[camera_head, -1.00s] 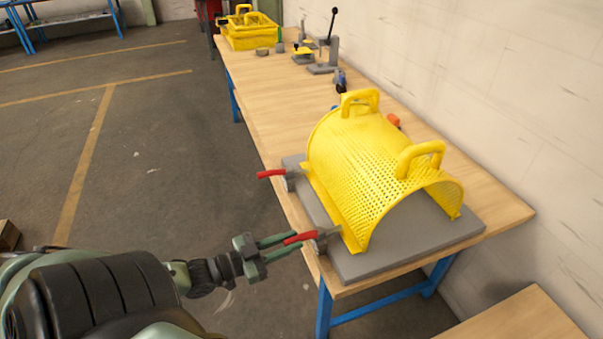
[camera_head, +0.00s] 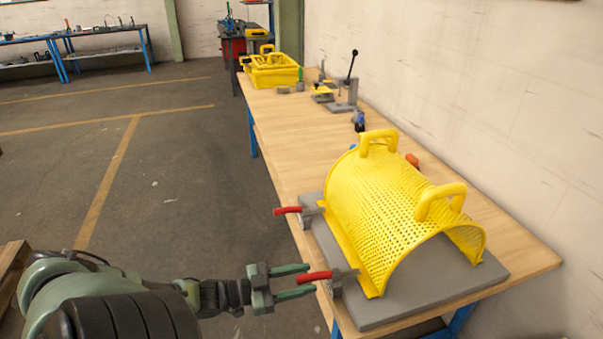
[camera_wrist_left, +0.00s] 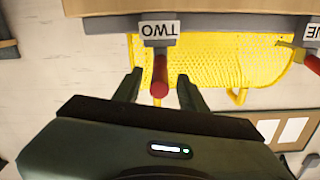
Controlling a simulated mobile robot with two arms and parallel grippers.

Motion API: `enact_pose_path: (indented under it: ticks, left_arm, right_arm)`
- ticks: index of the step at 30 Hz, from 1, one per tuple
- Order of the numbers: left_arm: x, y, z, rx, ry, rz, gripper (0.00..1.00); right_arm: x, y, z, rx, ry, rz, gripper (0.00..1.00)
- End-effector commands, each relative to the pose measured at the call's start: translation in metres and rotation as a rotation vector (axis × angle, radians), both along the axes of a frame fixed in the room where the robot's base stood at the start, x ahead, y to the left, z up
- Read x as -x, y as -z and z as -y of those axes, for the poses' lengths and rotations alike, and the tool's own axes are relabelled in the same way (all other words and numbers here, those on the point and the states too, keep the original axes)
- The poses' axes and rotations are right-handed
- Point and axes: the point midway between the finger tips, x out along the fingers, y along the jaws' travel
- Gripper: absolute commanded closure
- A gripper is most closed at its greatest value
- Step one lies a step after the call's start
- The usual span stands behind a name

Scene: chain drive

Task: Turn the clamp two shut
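Clamp two has a red handle (camera_head: 315,276) at the near front corner of the grey base plate (camera_head: 400,312). The handle sticks out from the bench towards my left arm. In the left wrist view, its red handle (camera_wrist_left: 159,78) hangs below an upside-down label "TWO" (camera_wrist_left: 159,30). My left gripper (camera_head: 312,278) is open, with one finger on each side of the handle's outer end. In the wrist view, gaps show between the handle and both fingers (camera_wrist_left: 159,88). My right gripper is not in view.
A yellow perforated guard (camera_head: 385,205) stands on the plate. Another red-handled clamp (camera_head: 288,210) sits farther along the plate's edge. The floor left of the bench is open.

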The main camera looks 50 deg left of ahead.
Motion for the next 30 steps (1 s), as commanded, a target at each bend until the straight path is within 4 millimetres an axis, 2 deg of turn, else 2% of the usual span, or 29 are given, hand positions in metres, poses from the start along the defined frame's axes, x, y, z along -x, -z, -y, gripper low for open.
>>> enact_pose_path:
  ticks: [8,11,21,30]
  left_arm:
    - [0.002,0.000,-0.001,0.001,-0.001,0.000,0.59]
    - [0.011,0.000,-0.006,0.000,-0.001,-0.002,0.59]
    - [0.059,0.001,-0.030,0.000,-0.002,-0.003,0.59]
    - [0.069,0.000,-0.035,0.001,0.000,0.000,0.59]
  right_arm:
    - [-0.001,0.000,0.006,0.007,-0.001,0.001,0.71]
    - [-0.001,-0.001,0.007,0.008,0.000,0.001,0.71]
    - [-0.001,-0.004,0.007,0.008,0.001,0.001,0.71]
    - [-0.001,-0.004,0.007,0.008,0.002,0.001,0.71]
